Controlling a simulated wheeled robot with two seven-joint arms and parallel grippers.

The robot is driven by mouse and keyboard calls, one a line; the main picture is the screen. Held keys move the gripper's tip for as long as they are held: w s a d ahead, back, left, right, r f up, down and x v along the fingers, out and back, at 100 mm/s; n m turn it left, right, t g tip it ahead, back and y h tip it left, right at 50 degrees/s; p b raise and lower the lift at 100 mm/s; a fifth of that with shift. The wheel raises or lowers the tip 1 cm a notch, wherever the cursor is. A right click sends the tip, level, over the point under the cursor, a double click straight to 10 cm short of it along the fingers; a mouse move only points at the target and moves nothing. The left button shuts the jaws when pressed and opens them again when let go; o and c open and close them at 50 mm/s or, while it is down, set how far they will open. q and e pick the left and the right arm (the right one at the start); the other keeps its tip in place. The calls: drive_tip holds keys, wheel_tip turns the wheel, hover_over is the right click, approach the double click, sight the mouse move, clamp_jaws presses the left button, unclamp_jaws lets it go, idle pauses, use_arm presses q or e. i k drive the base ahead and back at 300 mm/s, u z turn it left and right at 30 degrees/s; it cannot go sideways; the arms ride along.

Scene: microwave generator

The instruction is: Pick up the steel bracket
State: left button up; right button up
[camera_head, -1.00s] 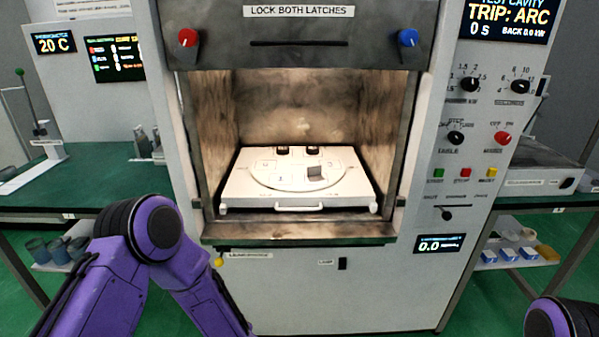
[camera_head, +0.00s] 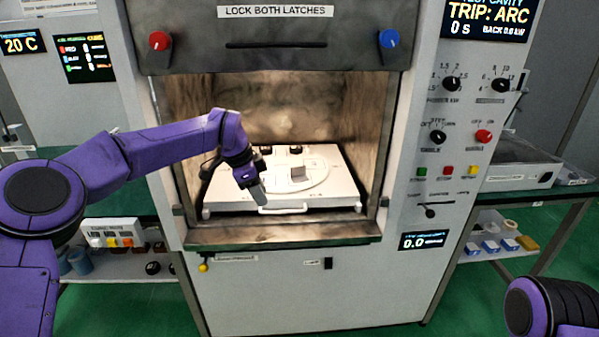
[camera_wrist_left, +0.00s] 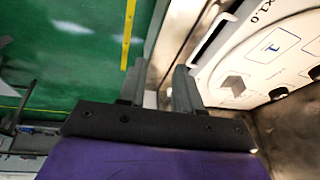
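A small grey block-like piece, which looks like the steel bracket (camera_head: 299,172), sits on the round plate of the white tray (camera_head: 335,190) inside the open cavity. It also shows in the left wrist view (camera_wrist_left: 234,84), right of the fingers. My left gripper (camera_head: 257,192) is at the cavity mouth, over the tray's front left part, left of and nearer than the bracket. In the left wrist view its two fingers (camera_wrist_left: 159,72) are apart with nothing between them. My right gripper is out of view; only part of my right arm shows.
Dark round pieces (camera_head: 296,149) stand on the plate behind the bracket. The tray has a front handle (camera_head: 283,210). Sooty cavity walls (camera_head: 365,130) enclose the sides, with the raised door (camera_head: 275,45) above and the front sill (camera_head: 285,232) below.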

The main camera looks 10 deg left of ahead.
sight(298, 175)
drive_tip(key=i, duration=0.9)
